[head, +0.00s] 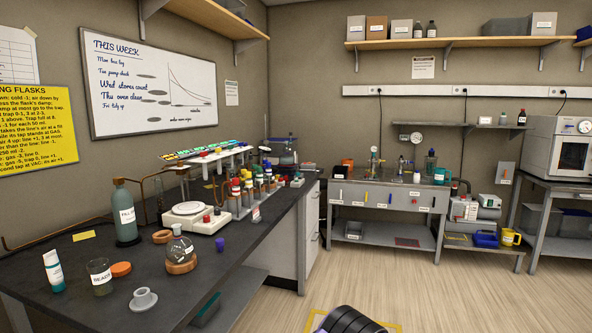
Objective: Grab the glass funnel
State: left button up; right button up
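I cannot make out a glass funnel for certain in the head view. A small pale grey flanged piece (143,299) with a short raised neck sits at the near edge of the dark bench; I cannot tell if it is glass. A clear round flask (181,250) with a label stands in a brown ring on the bench. A labelled glass beaker (100,277) stands near the left front. Neither of my grippers is in view.
The dark bench (60,308) fills the left side. It holds a grey-green bottle (126,212), a white tube (53,271), a white balance-like device (194,216) and a rack of coloured-capped bottles (247,192). A metal table (384,189) stands at the back. The wood floor (440,290) is largely clear.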

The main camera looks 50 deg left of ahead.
aim_at(232, 168)
jog(key=u, duration=0.1)
jog(key=i, duration=1.35)
jog(key=u, duration=1.35)
jog(key=i, duration=0.95)
jog(key=u, duration=0.9)
